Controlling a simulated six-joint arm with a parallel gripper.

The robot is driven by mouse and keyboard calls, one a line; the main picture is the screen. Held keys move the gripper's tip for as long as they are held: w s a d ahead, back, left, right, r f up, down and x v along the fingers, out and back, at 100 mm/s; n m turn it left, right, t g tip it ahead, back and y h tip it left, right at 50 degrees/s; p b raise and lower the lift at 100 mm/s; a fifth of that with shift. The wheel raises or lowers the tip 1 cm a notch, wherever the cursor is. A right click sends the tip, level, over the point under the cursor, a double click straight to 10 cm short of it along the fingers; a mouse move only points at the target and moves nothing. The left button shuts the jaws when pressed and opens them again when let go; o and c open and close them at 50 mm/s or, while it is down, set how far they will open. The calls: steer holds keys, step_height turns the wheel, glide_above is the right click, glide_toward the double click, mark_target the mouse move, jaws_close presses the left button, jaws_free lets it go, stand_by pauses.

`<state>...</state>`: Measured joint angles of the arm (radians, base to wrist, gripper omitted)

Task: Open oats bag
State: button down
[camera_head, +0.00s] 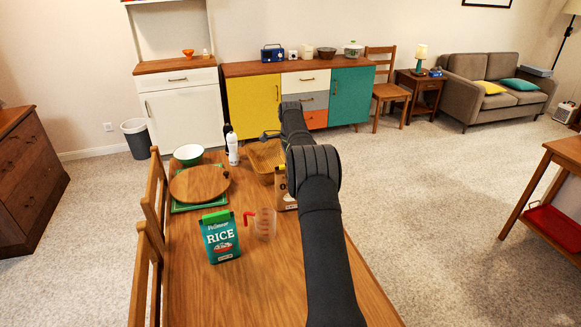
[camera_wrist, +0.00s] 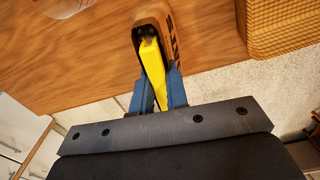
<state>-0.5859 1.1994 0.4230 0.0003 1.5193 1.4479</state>
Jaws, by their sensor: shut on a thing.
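The oats bag (camera_head: 287,203) is a brown paper bag standing on the table, mostly hidden behind my arm in the head view. In the wrist view the bag (camera_wrist: 153,15) shows beyond my fingers, with dark lettering on its side. A yellow clip (camera_wrist: 153,73) lies between my blue fingers, its far end at the bag's top. My gripper (camera_wrist: 158,88) is shut on the clip. A dark patch shows at the bag's top by the clip; I cannot tell whether the bag is open there. In the head view my arm hides the fingers.
On the table (camera_head: 270,290) a green rice bag (camera_head: 220,237) and a clear measuring cup (camera_head: 264,224) stand left of the oats bag. A wicker basket (camera_head: 262,158) is behind it.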

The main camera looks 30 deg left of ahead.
steer(key=shift+r, duration=2.5)
steer(key=w+d+f+n, duration=0.2)
steer(key=d, duration=0.6)
steer(key=w+d+f+n, duration=0.2)
steer(key=d, duration=0.6)
steer(key=w+d+f+n, duration=0.2)
steer(key=d, duration=0.6)
steer(key=s+d+f+n, duration=0.2)
steer(key=s+d+f, duration=0.4)
steer(key=s+d, duration=0.3)
steer(key=s+d+f+n, duration=0.1)
steer(key=s+d+f, duration=0.6)
steer(key=s+d, duration=0.3)
steer(key=s, duration=0.3)
steer(key=shift+s+f+n, duration=0.15)
steer(key=shift+n, duration=0.25)
